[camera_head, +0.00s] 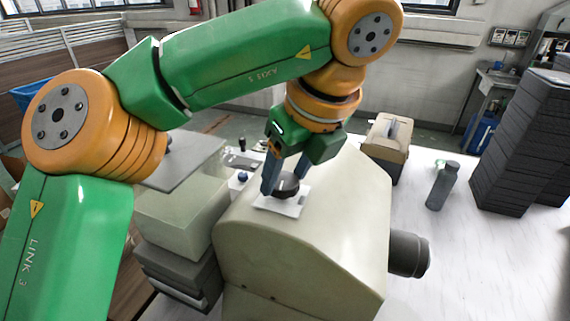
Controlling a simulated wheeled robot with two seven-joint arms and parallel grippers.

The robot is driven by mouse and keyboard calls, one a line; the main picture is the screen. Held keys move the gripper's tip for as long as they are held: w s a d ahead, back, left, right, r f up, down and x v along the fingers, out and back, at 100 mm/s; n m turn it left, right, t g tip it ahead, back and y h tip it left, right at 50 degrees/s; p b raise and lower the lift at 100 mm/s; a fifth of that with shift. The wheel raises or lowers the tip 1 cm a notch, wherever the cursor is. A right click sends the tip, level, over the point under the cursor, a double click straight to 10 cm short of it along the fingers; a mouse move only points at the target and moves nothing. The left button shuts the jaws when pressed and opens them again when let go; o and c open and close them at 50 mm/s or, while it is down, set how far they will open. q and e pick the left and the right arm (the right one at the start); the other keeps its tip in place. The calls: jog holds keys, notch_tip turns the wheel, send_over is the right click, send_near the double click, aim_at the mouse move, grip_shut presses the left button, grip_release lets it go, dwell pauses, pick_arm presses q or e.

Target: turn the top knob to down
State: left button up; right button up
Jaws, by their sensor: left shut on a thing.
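A dark round knob (287,186) sits on a white plate (281,208) on the sloped top of a large beige machine housing (300,248). My left gripper (284,188) comes down on the knob from above, and its two blue-grey fingers are shut on it, one on each side. The fingers hide part of the knob, so I cannot tell which way it points. My right gripper is not in view.
A dark cylinder (408,254) sticks out from the housing's right side. A grey bottle (442,186) and a beige box with a handle (387,140) stand on the white table. Stacked dark trays (525,140) rise at the right. The front right table is clear.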

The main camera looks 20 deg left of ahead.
pick_arm(q)
jog(key=n+g+p, duration=0.1)
jog(key=n, duration=0.1)
jog(key=n+p, duration=0.1)
jog(key=n, duration=0.1)
jog(key=n+g+p, duration=0.1)
jog(key=n, duration=0.1)
jog(key=shift+w+d+r+g+y, duration=0.1)
jog(key=shift+w+g+y, duration=0.2)
jog(key=shift+y, duration=0.1)
jog(key=n, duration=0.2)
jog(key=shift+w+n+g+p, duration=0.1)
jog(key=shift+n+g+p, duration=0.2)
jog(key=shift+g+p, duration=0.1)
jog(key=shift+n+g, duration=0.4)
jog(key=shift+n, duration=0.8)
jog(key=o, duration=1.4)
jog(key=shift+w, duration=0.1)
jog(key=shift+c, duration=0.2)
